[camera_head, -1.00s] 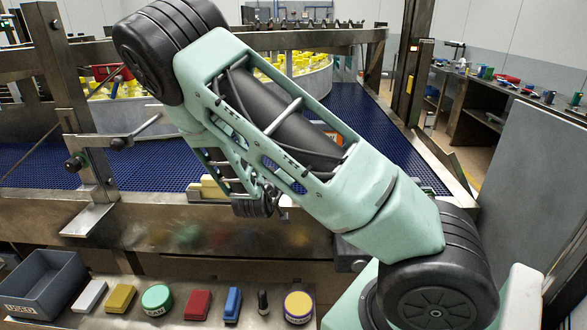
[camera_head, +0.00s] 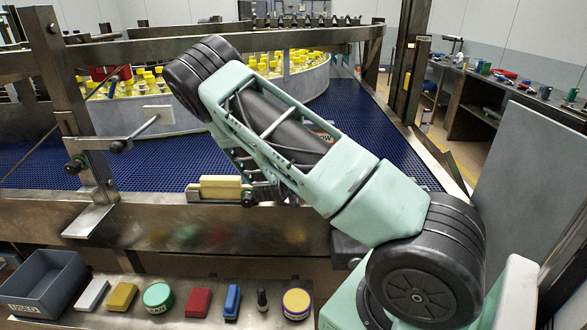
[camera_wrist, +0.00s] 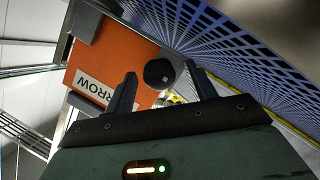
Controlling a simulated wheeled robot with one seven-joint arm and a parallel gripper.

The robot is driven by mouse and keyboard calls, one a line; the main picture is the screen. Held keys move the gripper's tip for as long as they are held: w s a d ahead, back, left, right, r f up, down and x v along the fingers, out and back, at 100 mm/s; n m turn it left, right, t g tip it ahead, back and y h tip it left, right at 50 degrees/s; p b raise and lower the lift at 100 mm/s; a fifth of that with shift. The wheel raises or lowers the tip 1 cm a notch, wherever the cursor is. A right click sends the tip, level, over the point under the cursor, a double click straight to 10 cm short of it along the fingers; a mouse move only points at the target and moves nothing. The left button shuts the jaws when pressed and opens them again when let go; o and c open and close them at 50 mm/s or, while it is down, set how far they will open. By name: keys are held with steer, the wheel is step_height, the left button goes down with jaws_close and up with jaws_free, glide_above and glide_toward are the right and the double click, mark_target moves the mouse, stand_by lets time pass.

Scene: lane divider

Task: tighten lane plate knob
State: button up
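In the wrist view, an orange plate (camera_wrist: 112,55) with a white label reading "RROW" stands ahead of my gripper. A dark round knob (camera_wrist: 158,73) shows at the plate's right edge. My gripper (camera_wrist: 160,69) is open, with its two fingers apart and the knob appearing between their tips. The gap in depth between fingers and knob is hard to judge.
The blue mesh conveyor (camera_head: 360,105) runs behind a steel side rail (camera_head: 150,215). A post with black knobs (camera_head: 75,165) stands left. A yellow block (camera_head: 220,187) sits by the rail. The front shelf holds a grey bin (camera_head: 45,285) and several small items.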

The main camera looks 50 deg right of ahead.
steer(key=c, duration=0.9)
steer(key=shift+m+b, duration=0.3)
steer(key=shift+b, duration=0.1)
steer(key=m+y+b, duration=0.1)
steer(key=b, duration=0.1)
steer(key=m+t+b, duration=0.1)
steer(key=b, duration=0.1)
steer(key=shift+s+d+f+m+y, duration=0.15)
steer(key=shift+m+y, duration=0.15)
steer(key=shift+y, duration=0.1)
steer(key=m+t+b, duration=0.1)
steer(key=b, duration=0.2)
steer(key=m+t+y+b, duration=0.1)
steer(key=m+b, duration=0.1)
steer(key=b, duration=0.2)
steer(key=shift+s+d+f, duration=0.1)
steer(key=m+t+y+b, duration=0.1)
steer(key=m+b, duration=0.1)
steer(key=b, duration=0.3)
steer(key=m+t+y+b, duration=0.1)
steer(key=m+b, duration=0.1)
steer(key=b, duration=0.4)
steer(key=shift+s+d+f, duration=0.15)
steer(key=shift+s, duration=0.05)
steer(key=m+t+b, duration=0.1)
steer(key=m+b, duration=0.1)
steer(key=b, duration=0.2)
steer(key=shift+m+t+y+b, duration=0.3)
steer(key=shift+b, duration=0.1)
steer(key=shift+r, duration=0.25)
